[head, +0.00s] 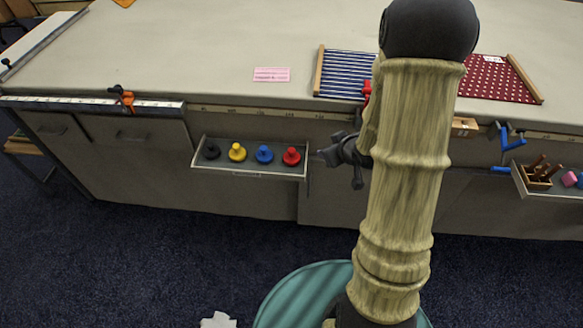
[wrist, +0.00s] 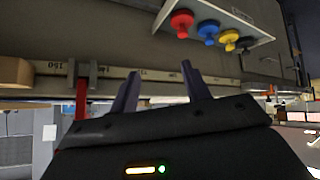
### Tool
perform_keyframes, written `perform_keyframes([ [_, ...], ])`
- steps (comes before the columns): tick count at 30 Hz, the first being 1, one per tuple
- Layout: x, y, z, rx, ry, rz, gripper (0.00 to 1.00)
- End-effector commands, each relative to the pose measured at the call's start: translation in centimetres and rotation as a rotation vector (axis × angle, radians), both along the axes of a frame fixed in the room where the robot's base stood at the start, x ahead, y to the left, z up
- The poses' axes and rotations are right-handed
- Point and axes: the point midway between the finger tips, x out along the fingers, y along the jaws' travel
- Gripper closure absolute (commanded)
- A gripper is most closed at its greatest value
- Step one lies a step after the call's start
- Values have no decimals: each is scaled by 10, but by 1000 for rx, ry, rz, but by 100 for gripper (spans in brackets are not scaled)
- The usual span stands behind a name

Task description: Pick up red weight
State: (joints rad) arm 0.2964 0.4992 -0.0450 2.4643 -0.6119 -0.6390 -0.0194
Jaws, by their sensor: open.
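The red weight (head: 291,156) is a round disc with a knob on top. It stands at the right end of a shallow tray (head: 250,175) on the table's front side. It also shows in the wrist view (wrist: 182,22), where the scene is upside down. My gripper (wrist: 160,88) is open, with two dark fingers apart and nothing between them. It is apart from the red weight, which lies beyond the fingertips at the top of the wrist view. In the head view my arm hides much of the area right of the tray.
The blue weight (head: 264,154) stands beside the red one, then the yellow weight (head: 237,152) and the black weight (head: 211,151). A red clamp (wrist: 81,98) is on the table edge near my gripper. An orange clamp (head: 122,97) is farther left. Another tray (head: 547,190) is at right.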

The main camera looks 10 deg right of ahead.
Motion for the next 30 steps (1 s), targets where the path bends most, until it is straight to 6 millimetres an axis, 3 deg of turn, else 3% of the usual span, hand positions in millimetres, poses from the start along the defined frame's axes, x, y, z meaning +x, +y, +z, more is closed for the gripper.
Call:
perform_keyframes([
  [1,4,-4,-32,27,-38,28,53],
  [3,9,-5,-55,71,-103,77,53],
  [9,10,-2,-95,216,-268,181,53],
  [23,9,1,-97,273,-331,213,53],
  [30,29,12,-107,273,-329,217,53],
])
